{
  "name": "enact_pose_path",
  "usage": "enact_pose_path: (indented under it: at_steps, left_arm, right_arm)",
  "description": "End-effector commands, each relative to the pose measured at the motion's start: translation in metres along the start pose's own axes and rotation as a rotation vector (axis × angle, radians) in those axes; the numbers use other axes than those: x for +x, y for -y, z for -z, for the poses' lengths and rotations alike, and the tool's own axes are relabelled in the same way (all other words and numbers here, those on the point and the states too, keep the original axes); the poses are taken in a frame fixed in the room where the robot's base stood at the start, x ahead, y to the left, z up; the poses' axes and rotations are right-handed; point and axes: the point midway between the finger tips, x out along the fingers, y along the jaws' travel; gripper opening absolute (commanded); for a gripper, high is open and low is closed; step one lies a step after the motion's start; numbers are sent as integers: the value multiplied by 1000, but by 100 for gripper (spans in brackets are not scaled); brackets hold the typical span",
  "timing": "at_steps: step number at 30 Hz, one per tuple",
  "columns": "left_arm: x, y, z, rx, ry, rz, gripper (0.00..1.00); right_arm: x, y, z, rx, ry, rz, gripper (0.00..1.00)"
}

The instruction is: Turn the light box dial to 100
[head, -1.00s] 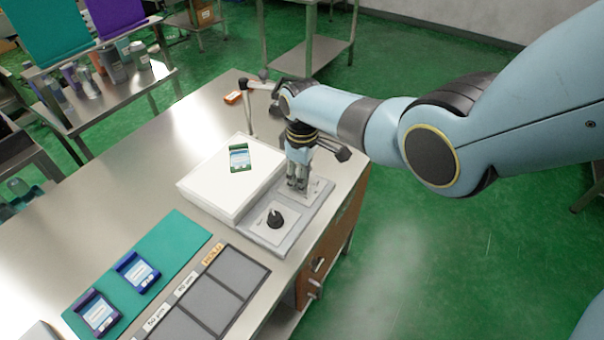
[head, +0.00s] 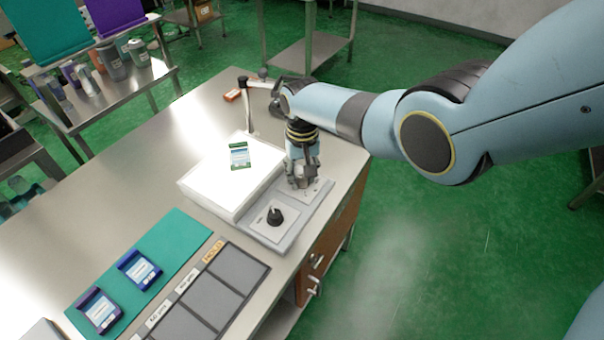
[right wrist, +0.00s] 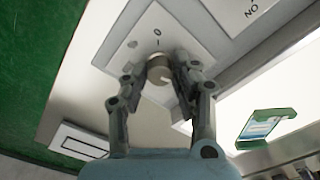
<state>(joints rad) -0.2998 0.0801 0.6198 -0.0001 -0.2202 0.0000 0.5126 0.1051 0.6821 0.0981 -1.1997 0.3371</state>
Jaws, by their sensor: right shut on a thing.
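The light box (head: 212,187) stands on the steel table with its white top glowing. A black dial (head: 275,216) sits on a plate at the near end of its control strip, apart from my gripper. My right gripper (head: 302,183) points down at the strip's other plate. In the right wrist view its fingertips (right wrist: 163,80) are shut on a small pale knob (right wrist: 158,68) beside marks that look like 0 and I. The black dial's scale is too small to read. My left gripper is not in view.
A green-framed card (head: 239,155) lies on the light box. Two blue-purple framed cards (head: 139,270) lie on a teal mat (head: 178,238), near grey labelled trays (head: 212,302). An orange item (head: 232,96) and a thin stand (head: 247,110) are behind the box.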

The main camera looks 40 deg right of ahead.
Motion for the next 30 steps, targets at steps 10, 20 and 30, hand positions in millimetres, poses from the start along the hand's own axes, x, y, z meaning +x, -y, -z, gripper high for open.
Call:
enact_pose_path:
  at_steps: [10, 20, 30]
  left_arm:
    - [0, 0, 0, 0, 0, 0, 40]
    - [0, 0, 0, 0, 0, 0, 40]
    - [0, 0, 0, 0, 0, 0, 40]
  right_arm:
    - [0, -1, 0, 326, 0, 0, 0]
    - [0, -1, -1, 639, 0, 0, 0]
    - [0, -1, -1, 962, 0, 0, 0]
